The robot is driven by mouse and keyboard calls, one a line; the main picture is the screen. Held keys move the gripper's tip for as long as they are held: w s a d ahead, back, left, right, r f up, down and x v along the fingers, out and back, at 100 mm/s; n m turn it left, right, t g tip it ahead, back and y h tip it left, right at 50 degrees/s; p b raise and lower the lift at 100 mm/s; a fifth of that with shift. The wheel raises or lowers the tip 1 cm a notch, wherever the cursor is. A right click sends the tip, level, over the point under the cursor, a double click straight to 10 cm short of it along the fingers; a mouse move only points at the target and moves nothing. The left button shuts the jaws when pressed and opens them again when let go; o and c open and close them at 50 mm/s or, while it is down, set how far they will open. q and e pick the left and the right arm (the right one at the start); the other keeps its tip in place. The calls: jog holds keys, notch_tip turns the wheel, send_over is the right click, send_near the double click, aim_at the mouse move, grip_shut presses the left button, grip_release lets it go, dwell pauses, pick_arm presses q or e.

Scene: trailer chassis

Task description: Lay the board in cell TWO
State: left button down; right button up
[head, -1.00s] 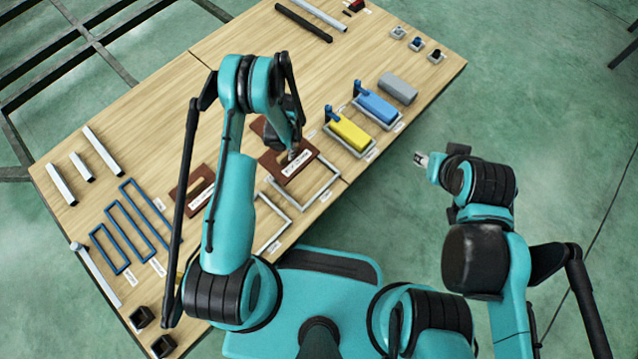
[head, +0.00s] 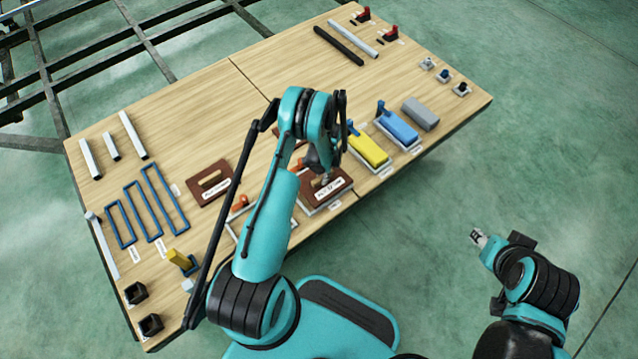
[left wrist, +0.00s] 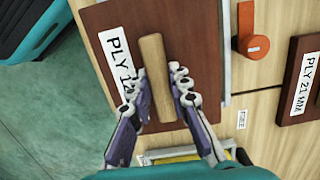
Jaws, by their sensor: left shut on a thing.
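The brown board (head: 340,188) with a pale wooden handle is under my left gripper (head: 325,178). In the left wrist view my left gripper (left wrist: 166,95) is shut on the handle (left wrist: 153,62) of this board (left wrist: 190,25), whose white label begins "PLY 1". The board lies over a light grey frame cell (head: 304,209) at the table's front edge; whether it rests fully inside cannot be told. A neighbouring grey frame cell (head: 232,230) is partly hidden by my arm. The cell labels are too small to read. My right gripper (head: 478,237) hangs off the table, its jaws unclear.
Another brown board (head: 210,183) lies to the left; its label reads "PLY 21 MM" in the left wrist view (left wrist: 300,80). An orange knob (left wrist: 257,47) stands between the boards. A yellow block (head: 368,152) and a blue block (head: 398,127) stand close to the right.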

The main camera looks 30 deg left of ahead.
aim_at(318, 180)
pick_arm(q)
jog(key=shift+w+a+f, duration=0.1)
jog(key=shift+a+f, duration=0.3)
jog(key=shift+a, duration=0.2)
jog(key=shift+w+a+f, duration=0.1)
jog(key=shift+a+f, duration=0.25)
jog(key=shift+a, duration=0.2)
notch_tip(318, 180, down, 4)
jog(key=shift+s+b, duration=0.1)
jog(key=shift+b, duration=1.15)
jog(key=shift+r, duration=0.15)
jog(key=c, duration=1.4)
grip_release()
